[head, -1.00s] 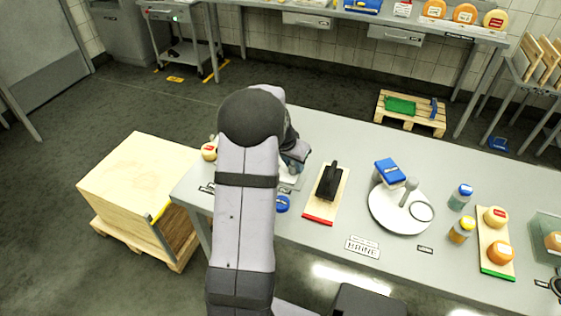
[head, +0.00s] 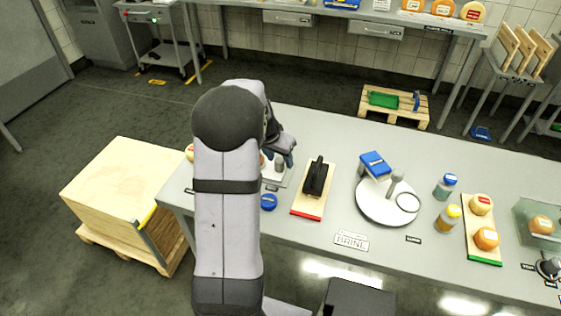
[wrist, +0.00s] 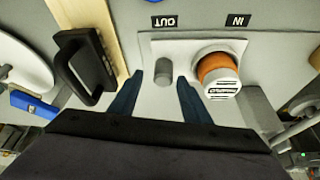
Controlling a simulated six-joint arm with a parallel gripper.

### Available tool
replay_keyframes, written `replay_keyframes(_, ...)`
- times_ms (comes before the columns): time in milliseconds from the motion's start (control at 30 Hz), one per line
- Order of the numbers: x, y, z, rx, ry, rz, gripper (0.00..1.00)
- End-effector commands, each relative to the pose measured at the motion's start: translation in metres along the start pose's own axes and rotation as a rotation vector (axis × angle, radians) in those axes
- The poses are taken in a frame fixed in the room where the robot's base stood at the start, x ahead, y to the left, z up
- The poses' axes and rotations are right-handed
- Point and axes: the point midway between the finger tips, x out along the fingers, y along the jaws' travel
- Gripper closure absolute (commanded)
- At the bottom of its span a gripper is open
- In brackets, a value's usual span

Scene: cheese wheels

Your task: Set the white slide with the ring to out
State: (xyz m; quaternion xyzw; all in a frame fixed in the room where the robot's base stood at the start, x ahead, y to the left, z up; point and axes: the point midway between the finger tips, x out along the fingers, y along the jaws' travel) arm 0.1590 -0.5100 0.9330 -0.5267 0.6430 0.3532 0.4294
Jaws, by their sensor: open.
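A pale plate (wrist: 265,60) lies on the table with an upside-down OUT label (wrist: 165,21) at its left end and an IN label (wrist: 237,20) at its right. An orange cheese wheel with a white label (wrist: 216,76) sits on the IN side, with a pale rim around its base. A grey upright peg (wrist: 163,70) stands on the OUT side. My gripper (wrist: 160,82) is open, its blue fingers either side of the peg with gaps to both. In the head view my gripper (head: 284,150) is just above the peg (head: 279,165); my arm hides part of the plate.
A black-handled tool (head: 319,177) lies on a board right of the plate. A blue lid (head: 269,202) is nearby. A wooden crate (head: 115,185) stands left of the table.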

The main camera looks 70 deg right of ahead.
Motion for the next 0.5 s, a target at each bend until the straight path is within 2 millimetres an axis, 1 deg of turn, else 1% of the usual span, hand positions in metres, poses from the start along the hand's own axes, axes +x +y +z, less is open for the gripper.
replay_keyframes(100,-0.016,-0.001,-0.001,0.001,0.004,-0.002,0.57)
replay_keyframes(233,-0.033,-0.001,-0.001,0.0,0.004,-0.002,0.57)
replay_keyframes(400,-0.045,0.0,0.0,0.001,0.001,0.0,0.57)
replay_keyframes(500,-0.048,0.0,0.0,0.0,-0.001,0.0,0.57)
